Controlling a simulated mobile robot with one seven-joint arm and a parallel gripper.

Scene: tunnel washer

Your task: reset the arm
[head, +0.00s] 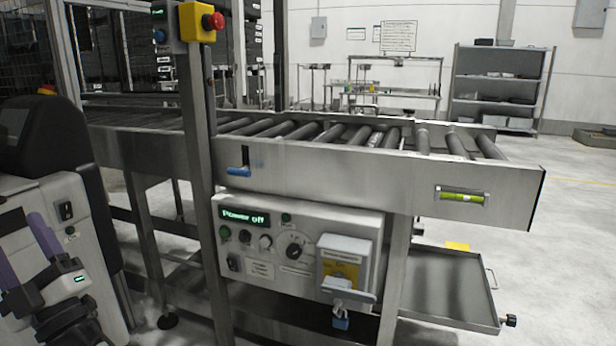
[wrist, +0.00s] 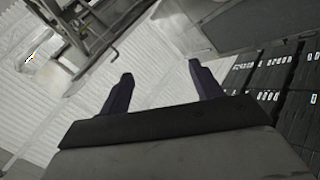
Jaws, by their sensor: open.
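My gripper (head: 20,242) shows at the lower left edge of the head view, with its purple fingers pointing up. One finger is partly cut off by the picture's edge. In the wrist view my gripper (wrist: 160,76) has its two dark fingers wide apart, with nothing between them. It appears apart from the roller conveyor (head: 330,165) and its control panel (head: 300,250). The panel's display (head: 245,216) reads "Power off". A blue padlock (head: 341,320) hangs below a grey and yellow box on the panel.
A post with a red emergency button (head: 213,21) on a yellow box stands in front of the conveyor. A metal tray (head: 450,285) sticks out low at the right. Shelving (head: 500,85) stands at the back.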

